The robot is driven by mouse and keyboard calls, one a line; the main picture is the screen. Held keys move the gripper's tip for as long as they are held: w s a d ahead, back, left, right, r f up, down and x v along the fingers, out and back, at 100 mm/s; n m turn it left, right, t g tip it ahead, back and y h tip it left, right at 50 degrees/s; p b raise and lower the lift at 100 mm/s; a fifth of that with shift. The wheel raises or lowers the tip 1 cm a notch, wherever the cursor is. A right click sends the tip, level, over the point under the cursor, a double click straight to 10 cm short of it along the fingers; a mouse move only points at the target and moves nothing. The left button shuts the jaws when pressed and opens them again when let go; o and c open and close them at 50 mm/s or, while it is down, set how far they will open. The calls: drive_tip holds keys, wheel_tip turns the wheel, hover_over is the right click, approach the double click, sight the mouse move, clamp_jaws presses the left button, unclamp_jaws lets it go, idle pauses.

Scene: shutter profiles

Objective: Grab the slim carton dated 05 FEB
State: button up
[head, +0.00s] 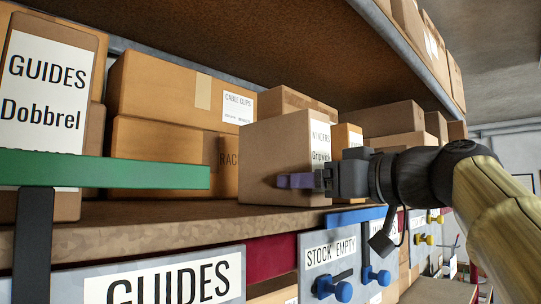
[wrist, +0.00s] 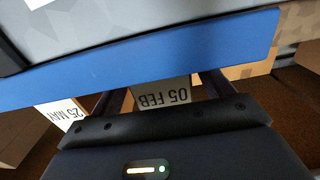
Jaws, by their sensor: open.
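In the wrist view, a slim carton (wrist: 143,98) with a white label reading 05 FEB, upside down, shows between the two fingers of my gripper (wrist: 163,88). The fingers stand apart on either side of it, and I cannot tell whether either touches it. The blue strip hides the fingertips and the rest of the carton. In the head view, my gripper (head: 302,180) is at the shelf front, before a brown carton (head: 270,155) labelled Gripwick. No date is readable there, so I cannot match it to the slim carton.
A blue strip (wrist: 140,68) crosses the wrist view close to the fingers. A carton labelled 25 MAY (wrist: 62,112) stands left of them. In the head view, a green bar (head: 110,171) runs along the shelf (head: 150,225) front, and an upper shelf (head: 290,65) hangs above.

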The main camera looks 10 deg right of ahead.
drive_tip(key=shift+r+p+x, duration=0.25)
drive_tip(key=shift+p+x, duration=0.5)
drive_tip(key=shift+x, duration=0.3)
drive_tip(key=shift+w+a+f, duration=0.25)
drive_tip(key=shift+w+a, duration=0.15)
drive_tip(key=shift+s, duration=0.2)
drive_tip(key=shift+w+r, duration=0.1)
drive_tip(key=c, duration=1.4)
